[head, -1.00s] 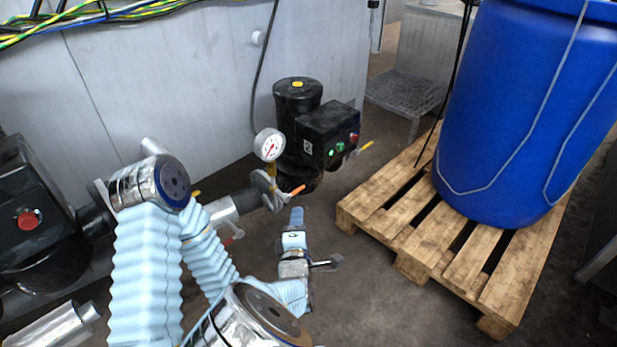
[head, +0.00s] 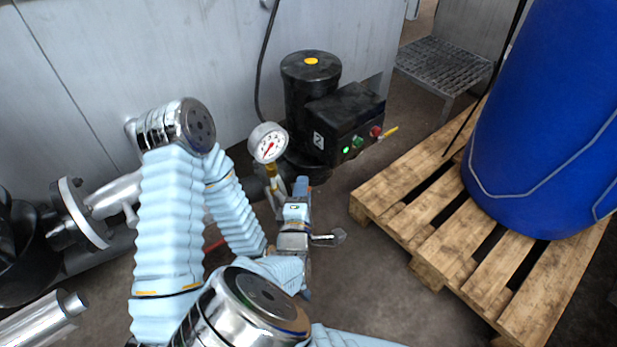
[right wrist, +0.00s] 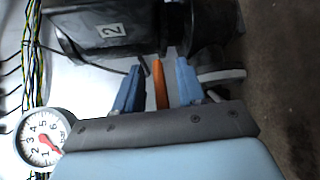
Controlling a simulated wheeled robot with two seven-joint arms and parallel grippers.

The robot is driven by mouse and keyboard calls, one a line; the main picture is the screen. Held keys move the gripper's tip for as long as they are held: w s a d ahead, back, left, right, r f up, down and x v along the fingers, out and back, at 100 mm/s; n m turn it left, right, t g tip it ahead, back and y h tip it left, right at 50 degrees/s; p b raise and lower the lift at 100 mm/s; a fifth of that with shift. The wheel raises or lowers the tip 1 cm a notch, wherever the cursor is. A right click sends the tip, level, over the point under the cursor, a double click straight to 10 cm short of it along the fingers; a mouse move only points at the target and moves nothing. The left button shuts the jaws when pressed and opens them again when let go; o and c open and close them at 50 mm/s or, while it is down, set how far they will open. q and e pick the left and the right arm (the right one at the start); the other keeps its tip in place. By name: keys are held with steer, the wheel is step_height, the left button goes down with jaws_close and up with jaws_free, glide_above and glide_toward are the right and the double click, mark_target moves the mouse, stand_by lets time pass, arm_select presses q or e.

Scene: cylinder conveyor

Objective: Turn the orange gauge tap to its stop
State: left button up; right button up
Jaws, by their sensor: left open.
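The orange tap handle (right wrist: 160,85) shows in the right wrist view, between the two blue fingers of my right gripper (right wrist: 160,82). Narrow gaps show on both sides of the handle, so the fingers are around it without visible contact. In the head view my right gripper (head: 302,188) is at the pipework just below the white gauge (head: 268,143) and covers the handle there. The gauge also shows in the right wrist view (right wrist: 40,139). My left forearm runs down behind my right arm, and I cannot make out my left gripper.
A black actuator box (head: 345,120) marked 2, with buttons, stands close behind the tap. A wooden pallet (head: 430,230) carries a blue drum (head: 545,120) on the right. A flanged pipe (head: 85,215) lies to the left. Bare floor shows between gripper and pallet.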

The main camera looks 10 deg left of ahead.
arm_select(q)
steer(key=shift+w, duration=0.35)
arm_select(e)
steer(key=shift+w, duration=0.2)
jaws_close()
